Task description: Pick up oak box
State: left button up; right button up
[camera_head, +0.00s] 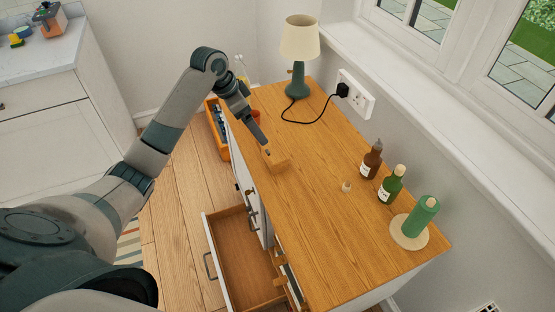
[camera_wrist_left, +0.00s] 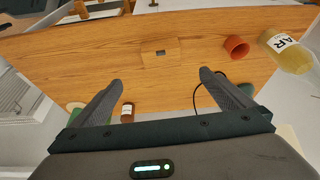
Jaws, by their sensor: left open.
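The oak box (camera_head: 279,161) is a small, light wooden block on the wooden cabinet top, close to the edge on my side. In the left wrist view the box (camera_wrist_left: 147,57) has a dark patch and blends with the wood around it. My left gripper (camera_head: 264,146) is at the box in the head view, with its arm reaching in from the left. In the left wrist view its fingers (camera_wrist_left: 160,77) are spread, nothing is between them, and the box lies ahead of them. The exact gap to the box cannot be told. My right gripper is not in view.
A drawer (camera_head: 240,248) stands open below the cabinet top (camera_head: 315,240). An orange cup (camera_wrist_left: 236,47) and a labelled jar (camera_wrist_left: 287,52) show in the wrist view.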

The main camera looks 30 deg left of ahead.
pick_arm(q)
jog(key=shift+w+f+b, duration=0.35)
jog(key=shift+f+b, duration=0.05)
jog(key=shift+f, duration=0.2)
jog(key=shift+w+f+b, duration=0.35)
jog(key=shift+f+b, duration=0.05)
jog(key=shift+f, duration=0.2)
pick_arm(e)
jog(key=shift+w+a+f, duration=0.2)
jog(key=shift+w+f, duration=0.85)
pick_arm(q)
jog(key=shift+s, duration=0.1)
jog(key=p, duration=0.2)
send_near(272, 151)
jog(key=x, duration=0.5)
jog(key=shift+d+f, duration=0.25)
jog(key=shift+f, duration=0.45)
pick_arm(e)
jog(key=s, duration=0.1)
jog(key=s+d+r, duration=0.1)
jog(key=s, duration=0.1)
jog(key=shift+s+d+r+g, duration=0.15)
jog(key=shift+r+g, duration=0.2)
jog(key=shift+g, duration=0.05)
